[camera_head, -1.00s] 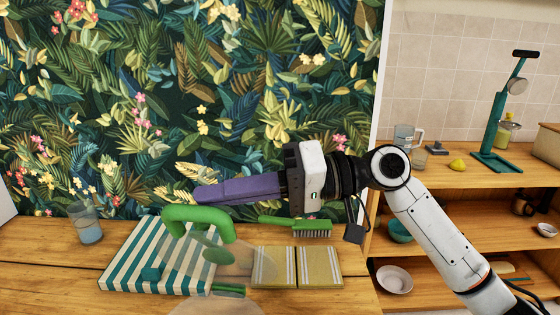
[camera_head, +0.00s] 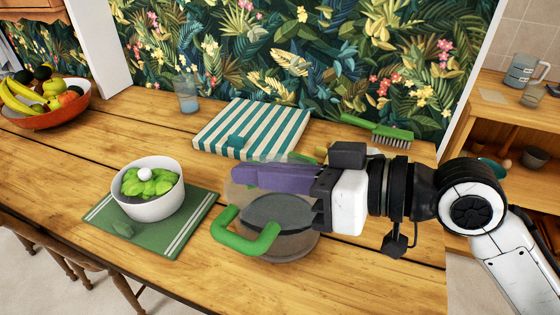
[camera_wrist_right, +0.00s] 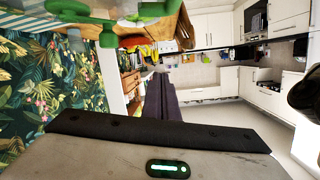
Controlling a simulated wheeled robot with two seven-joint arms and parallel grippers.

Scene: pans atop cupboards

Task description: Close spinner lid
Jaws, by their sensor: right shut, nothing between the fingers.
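A white bowl (camera_head: 152,198) holding green leaves with a white knob in the middle stands on a green cloth at the left. A clear round piece with a thick green handle (camera_head: 246,236), which looks like the spinner lid, is near the table's front, right of the bowl and apart from it. Whether it rests on the table is unclear. My right gripper (camera_head: 236,176) reaches in from the right with purple fingers shut and empty. In the head view, its fingers lie just above the handle. The wrist view shows the shut fingers (camera_wrist_right: 160,103) and green parts (camera_wrist_right: 75,10) at top left. My left gripper is not in view.
A striped cloth (camera_head: 225,121) lies behind, with a glass (camera_head: 187,95) to its left and a green brush (camera_head: 385,131) to its right. A fruit bowl (camera_head: 50,117) stands at far left. A wooden chair (camera_head: 75,262) is at the front left edge. Bare table lies between bowl and lid.

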